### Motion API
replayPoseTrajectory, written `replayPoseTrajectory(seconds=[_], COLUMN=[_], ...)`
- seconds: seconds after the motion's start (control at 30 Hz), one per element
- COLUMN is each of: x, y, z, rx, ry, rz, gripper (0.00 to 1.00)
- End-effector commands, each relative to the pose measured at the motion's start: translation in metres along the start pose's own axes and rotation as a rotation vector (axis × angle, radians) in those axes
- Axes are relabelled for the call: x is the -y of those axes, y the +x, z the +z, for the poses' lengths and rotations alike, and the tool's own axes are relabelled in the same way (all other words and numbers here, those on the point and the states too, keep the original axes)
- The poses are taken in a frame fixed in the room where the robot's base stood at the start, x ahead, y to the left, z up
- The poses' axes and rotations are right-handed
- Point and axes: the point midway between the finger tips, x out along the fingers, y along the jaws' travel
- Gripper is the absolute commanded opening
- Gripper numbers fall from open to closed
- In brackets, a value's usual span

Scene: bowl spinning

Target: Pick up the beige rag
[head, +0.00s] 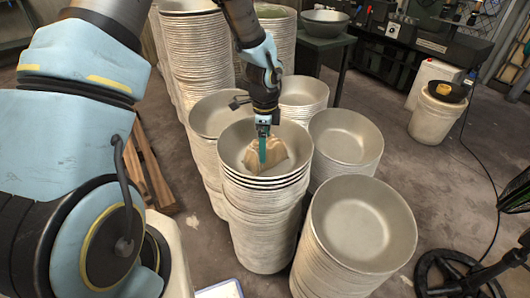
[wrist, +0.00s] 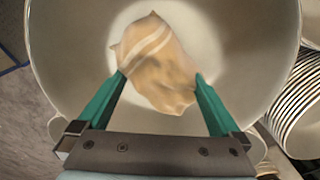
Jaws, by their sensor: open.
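The beige rag (head: 278,156) lies crumpled in the top bowl (head: 235,140) of a stack near the middle of the head view. In the wrist view the rag (wrist: 158,65) has pale stripes and lies on the bottom of the bowl (wrist: 70,40). My gripper (head: 263,160) reaches down into this bowl from above. In the wrist view its two green fingers (wrist: 160,85) are spread, one on each side of the rag. The rag shows between the fingertips; I cannot tell if they touch it.
More bowl stacks stand close around, including one at front right (head: 362,225), one at right (head: 346,138) and a tall one behind (head: 190,50). A white bucket (head: 435,115) stands farther right. Grey floor (head: 440,190) is clear between the stacks and the bucket.

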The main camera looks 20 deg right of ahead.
Motion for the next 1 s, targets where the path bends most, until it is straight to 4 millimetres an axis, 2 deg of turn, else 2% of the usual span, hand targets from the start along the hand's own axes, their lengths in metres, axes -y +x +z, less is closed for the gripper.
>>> replayPoseTrajectory(seconds=[0.13, 0.4, 1.0], x=[0.0004, 0.0006, 0.0005], y=[0.0137, 0.0156, 0.0153], z=[-0.0001, 0.0001, 0.0002], rx=[0.000, 0.000, 0.000], ry=[-0.001, -0.001, -0.001], rz=[-0.001, -0.001, -0.001], gripper=[1.00, 0.98, 0.30])
